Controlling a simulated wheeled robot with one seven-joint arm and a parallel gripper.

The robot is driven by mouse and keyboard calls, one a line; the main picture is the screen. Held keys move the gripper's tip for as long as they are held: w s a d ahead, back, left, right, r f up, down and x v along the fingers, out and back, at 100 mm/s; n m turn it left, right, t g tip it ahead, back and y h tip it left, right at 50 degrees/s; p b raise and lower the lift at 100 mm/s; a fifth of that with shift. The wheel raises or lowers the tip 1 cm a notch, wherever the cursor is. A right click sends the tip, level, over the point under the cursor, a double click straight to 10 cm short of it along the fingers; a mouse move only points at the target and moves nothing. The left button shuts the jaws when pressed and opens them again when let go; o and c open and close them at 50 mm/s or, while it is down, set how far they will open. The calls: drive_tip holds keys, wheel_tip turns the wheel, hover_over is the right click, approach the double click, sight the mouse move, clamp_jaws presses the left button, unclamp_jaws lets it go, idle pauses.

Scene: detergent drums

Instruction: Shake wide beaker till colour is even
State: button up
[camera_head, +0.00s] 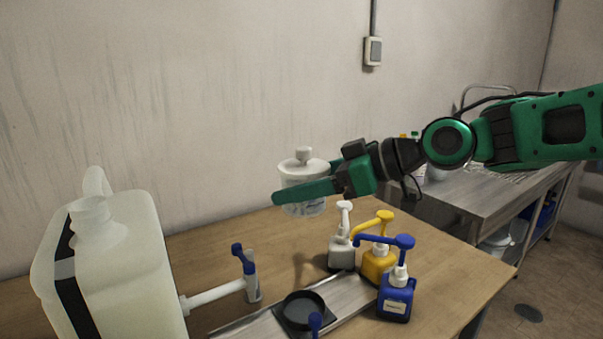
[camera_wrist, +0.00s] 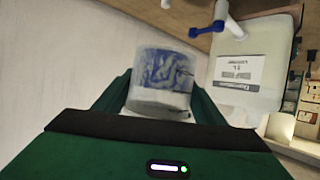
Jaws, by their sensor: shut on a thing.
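The wide beaker (camera_head: 303,172) is a clear, whitish round vessel with a white knobbed lid. My gripper (camera_head: 308,189) is shut around its sides and holds it up, roughly upright, above the table. The near green finger covers part of its wall in the head view. In the wrist view the beaker (camera_wrist: 163,78) sits between both fingers (camera_wrist: 163,95). It shows dark blue streaks and swirls over a pale, greyish-white body, so its colour is uneven there.
A large whitish drum (camera_head: 125,270) with a blue-handled tap (camera_head: 245,270) stands at left. White (camera_head: 342,245), yellow (camera_head: 378,262) and blue (camera_head: 396,295) pump bottles stand below the gripper. A dark round pan (camera_head: 303,309) is on the wooden table (camera_head: 205,250). The wall is behind.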

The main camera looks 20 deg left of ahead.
sight(304, 148)
wheel_tip(304, 148, up, 7)
drive_tip(key=shift+s+f, duration=0.15)
wheel_tip(304, 148, down, 7)
drive_tip(key=shift+r, duration=0.15)
drive_tip(key=shift+f, duration=0.35)
wheel_tip(304, 148, up, 7)
drive_tip(key=shift+r, duration=0.1)
wheel_tip(304, 148, down, 7)
drive_tip(key=shift+f, duration=0.1)
